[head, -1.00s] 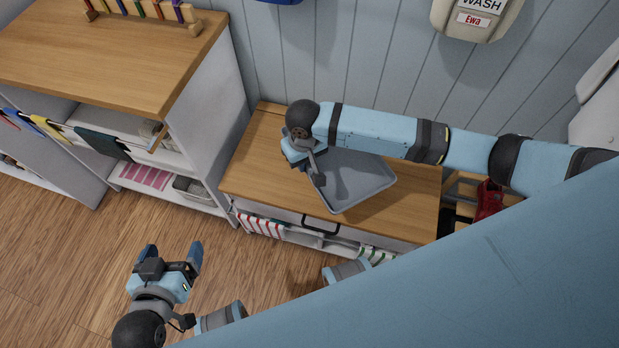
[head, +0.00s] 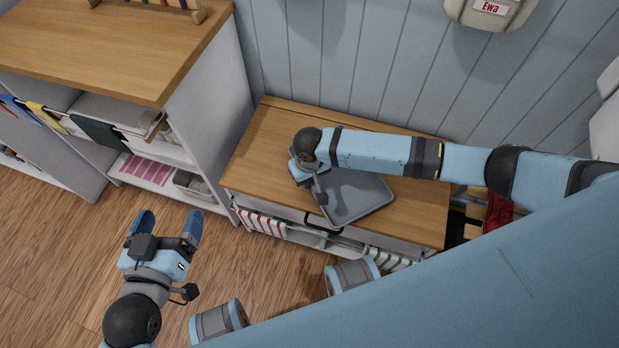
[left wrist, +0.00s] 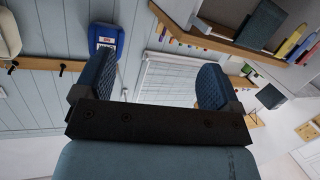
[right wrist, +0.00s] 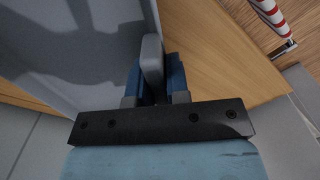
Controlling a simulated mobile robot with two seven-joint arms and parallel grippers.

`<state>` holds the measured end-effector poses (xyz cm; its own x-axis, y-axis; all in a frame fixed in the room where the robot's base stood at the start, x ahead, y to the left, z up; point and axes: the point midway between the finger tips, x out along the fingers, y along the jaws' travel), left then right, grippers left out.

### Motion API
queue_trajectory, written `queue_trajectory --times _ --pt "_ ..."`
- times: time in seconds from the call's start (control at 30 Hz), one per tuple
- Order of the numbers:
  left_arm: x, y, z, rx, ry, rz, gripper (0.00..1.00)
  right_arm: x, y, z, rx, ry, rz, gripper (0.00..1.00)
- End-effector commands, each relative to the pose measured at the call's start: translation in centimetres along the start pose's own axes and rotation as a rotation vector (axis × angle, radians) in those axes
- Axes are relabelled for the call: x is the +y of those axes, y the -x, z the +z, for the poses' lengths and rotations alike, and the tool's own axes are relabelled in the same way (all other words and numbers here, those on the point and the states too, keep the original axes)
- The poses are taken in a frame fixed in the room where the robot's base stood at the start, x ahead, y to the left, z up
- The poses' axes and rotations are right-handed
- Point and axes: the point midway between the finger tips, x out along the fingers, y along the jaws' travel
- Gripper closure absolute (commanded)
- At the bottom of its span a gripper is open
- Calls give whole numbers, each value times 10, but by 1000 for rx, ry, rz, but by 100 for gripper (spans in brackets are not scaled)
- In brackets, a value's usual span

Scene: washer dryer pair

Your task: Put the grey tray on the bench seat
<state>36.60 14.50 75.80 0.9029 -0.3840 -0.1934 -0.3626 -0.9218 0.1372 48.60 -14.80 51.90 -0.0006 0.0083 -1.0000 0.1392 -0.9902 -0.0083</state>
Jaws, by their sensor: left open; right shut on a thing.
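The grey tray (head: 362,197) is a shallow rectangle with a raised rim. In the head view it is over the wooden bench seat (head: 415,212), its near corner around the front edge. I cannot tell whether its underside touches the seat. My right gripper (head: 320,190) is shut on the tray's left rim. In the right wrist view the rim (right wrist: 152,62) is between the fingers, the tray's inside (right wrist: 60,55) is at left, and the bench wood (right wrist: 220,78) is at right. My left gripper (head: 168,220) is open and empty above the floor.
A shelf unit with a wooden top (head: 120,45) stands left of the bench. Striped items (head: 262,224) sit in the bench's lower shelf. A red thing (head: 498,213) is by its right end. The seat is bare left and right of the tray.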

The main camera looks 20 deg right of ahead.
Motion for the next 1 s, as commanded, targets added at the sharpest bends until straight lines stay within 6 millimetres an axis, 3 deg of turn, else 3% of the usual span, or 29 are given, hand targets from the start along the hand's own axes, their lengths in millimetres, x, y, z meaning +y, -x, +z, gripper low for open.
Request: queue_trajectory --times 0.13,0.17,0.27,0.6,0.7,0.8,1.0 --pt "-1 1 2 -10 -2 -4 11 0 -2 0 -1 -1 0 100" --pt "-2 1 3 -13 -2 -6 11 0 -3 0 -1 -1 0 79" --pt "-4 2 5 -18 -2 -10 11 0 -3 0 -1 0 0 58" --pt "-4 3 8 -20 2 -12 11 0 2 0 1 0 0 58" --pt "-3 4 2 -33 -4 -13 11 0 16 0 0 0 0 58" --pt "-11 10 27 -137 -2 -46 11 0 37 0 1 0 -1 58" --pt "-23 22 51 -267 -16 -83 11 0 81 0 0 0 -1 58"
